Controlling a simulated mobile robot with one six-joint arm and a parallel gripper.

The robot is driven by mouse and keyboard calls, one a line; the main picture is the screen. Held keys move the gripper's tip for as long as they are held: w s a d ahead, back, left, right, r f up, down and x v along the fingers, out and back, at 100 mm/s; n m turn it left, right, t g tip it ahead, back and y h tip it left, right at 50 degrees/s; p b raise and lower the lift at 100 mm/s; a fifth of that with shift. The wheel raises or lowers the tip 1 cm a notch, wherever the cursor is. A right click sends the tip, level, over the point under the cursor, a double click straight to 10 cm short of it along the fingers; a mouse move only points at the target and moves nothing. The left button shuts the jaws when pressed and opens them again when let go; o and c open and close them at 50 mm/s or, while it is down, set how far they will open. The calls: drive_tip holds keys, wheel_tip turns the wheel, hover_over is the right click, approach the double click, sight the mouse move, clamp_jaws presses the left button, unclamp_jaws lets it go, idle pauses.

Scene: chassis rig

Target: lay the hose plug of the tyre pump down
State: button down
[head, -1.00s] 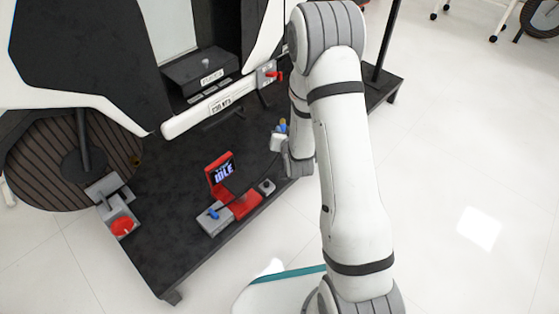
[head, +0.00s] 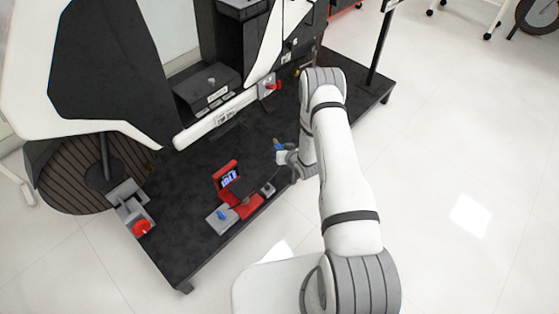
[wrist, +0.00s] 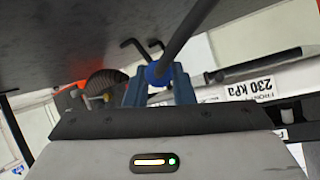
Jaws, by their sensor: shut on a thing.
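The tyre pump (head: 226,174) is red with a small lit screen and stands on the dark platform. My gripper (head: 281,151) is to the right of the pump, near the platform's right edge. In the wrist view my gripper (wrist: 157,82) is shut on the blue hose plug (wrist: 155,74), held between its blue fingers. A dark hose (wrist: 182,38) runs up and right from the plug. The plug is too small to make out clearly in the head view, and I cannot tell its height above the platform.
A grey box with a blue knob (head: 221,216) sits beside the pump. A grey fixture with a red button (head: 141,227) is at the platform's left. The white and black chassis bodywork (head: 215,124) rises behind. Bare dark platform (head: 185,185) lies left of the pump.

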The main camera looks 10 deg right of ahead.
hover_over(281, 173)
drive_tip(key=shift+n+g+y, duration=0.3)
drive_tip(key=shift+g, duration=0.1)
wheel_tip(281, 173, down, 8)
drive_tip(key=shift+s+f, duration=0.15)
drive_tip(key=shift+f, duration=0.1)
drive_tip(key=shift+f+b, duration=0.7)
drive_tip(key=shift+f, duration=1.35)
drive_tip(key=shift+f+b, duration=0.4)
drive_tip(key=shift+b, duration=0.05)
drive_tip(key=shift+f, duration=0.15)
drive_tip(key=c, duration=1.4)
unclamp_jaws()
drive_tip(key=shift+o, duration=0.8)
